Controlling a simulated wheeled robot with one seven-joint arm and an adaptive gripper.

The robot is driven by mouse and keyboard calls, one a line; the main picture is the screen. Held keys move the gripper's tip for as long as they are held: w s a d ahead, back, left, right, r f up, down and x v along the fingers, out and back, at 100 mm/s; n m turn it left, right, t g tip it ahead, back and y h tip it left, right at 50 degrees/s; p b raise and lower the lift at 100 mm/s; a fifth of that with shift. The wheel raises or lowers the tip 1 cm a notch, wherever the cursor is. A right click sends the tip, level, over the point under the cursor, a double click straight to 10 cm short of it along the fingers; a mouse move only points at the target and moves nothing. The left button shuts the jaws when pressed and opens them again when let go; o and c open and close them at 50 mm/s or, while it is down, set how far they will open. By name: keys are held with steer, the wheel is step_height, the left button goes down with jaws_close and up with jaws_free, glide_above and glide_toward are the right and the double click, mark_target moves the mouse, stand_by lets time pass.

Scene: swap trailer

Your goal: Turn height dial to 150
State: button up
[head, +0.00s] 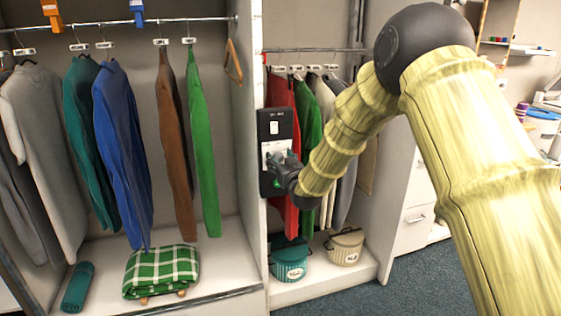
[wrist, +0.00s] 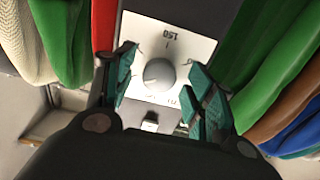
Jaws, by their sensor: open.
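The height dial (wrist: 158,74) is a round grey knob on a white plate (wrist: 190,40) in the wrist view. The plate bears the mark 150, which appears upside down at its upper edge. The plate sits on a black panel (head: 266,180) fixed to the wardrobe's divider in the head view. My gripper (wrist: 166,82) is open, with its teal fingertips on either side of the knob. I cannot tell whether they touch it. In the head view my gripper (head: 278,172) is in front of the panel and hides the dial.
Hanging clothes flank the panel, including a red garment (head: 282,105) and a bright green one (head: 203,140). A green checked blanket (head: 160,270) lies at lower left. Two lidded baskets, one teal (head: 290,270) and one beige (head: 345,256), stand below on the right.

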steer(key=c, duration=1)
steer(key=shift+c, duration=0.2)
